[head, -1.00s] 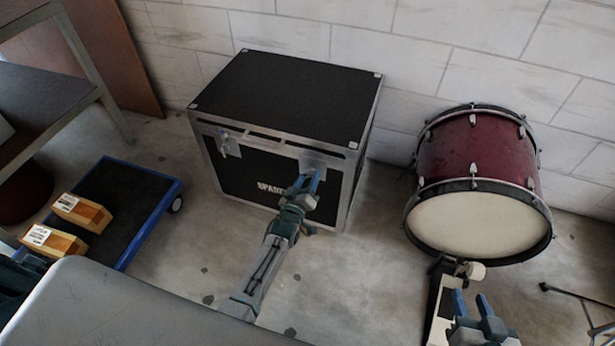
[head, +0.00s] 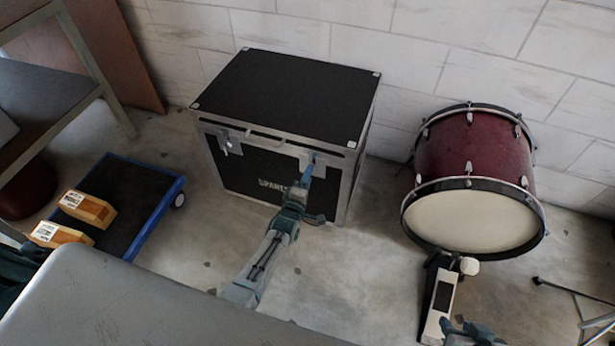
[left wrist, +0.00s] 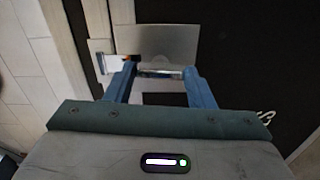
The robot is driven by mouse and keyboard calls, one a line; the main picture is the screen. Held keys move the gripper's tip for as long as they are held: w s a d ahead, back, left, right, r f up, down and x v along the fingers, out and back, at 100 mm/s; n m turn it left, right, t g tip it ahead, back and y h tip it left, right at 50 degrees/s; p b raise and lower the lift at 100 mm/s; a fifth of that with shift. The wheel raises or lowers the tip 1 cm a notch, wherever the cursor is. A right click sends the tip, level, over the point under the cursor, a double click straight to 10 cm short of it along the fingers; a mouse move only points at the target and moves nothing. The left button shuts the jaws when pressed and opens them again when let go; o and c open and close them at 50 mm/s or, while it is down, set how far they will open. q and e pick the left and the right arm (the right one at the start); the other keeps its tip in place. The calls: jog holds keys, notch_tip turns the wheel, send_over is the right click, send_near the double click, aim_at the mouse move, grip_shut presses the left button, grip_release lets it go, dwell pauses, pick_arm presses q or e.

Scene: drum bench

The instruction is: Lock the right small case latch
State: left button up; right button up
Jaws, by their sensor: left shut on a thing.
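The black case (head: 290,95) with metal edges stands on the floor against the wall, lid down. Its right latch, a small silver piece on a metal plate (head: 322,160), is on the upper front and partly hidden by my gripper. My left gripper (head: 312,168) reaches it from the front. In the left wrist view its blue fingers (left wrist: 158,73) are shut on the silver latch (left wrist: 160,70). The left latch (head: 228,145) hangs on the case front, clear of the gripper. My right gripper (head: 474,331) is at the bottom right edge, its fingers unclear.
A red bass drum (head: 476,180) with a pedal (head: 441,300) stands right of the case. A blue-edged dolly (head: 133,200) and wooden blocks (head: 88,208) are at left. A grey surface (head: 130,305) fills the lower left. Bare floor lies around the case.

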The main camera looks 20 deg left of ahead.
pick_arm(q)
jog(key=shift+n, duration=0.6)
pick_arm(e)
jog(key=shift+s+d+r, duration=0.1)
pick_arm(q)
jog(key=o, duration=1)
jog(key=s+p, duration=0.1)
jog(key=s, duration=0.9)
jog(key=shift+s+a+p, duration=0.2)
jog(key=shift+s+p, duration=0.2)
pick_arm(e)
jog(key=shift+s+d+r+g+h, duration=0.3)
jog(key=shift+s+d+r+g, duration=0.3)
jog(key=shift+g, duration=0.3)
jog(key=shift+w, duration=0.1)
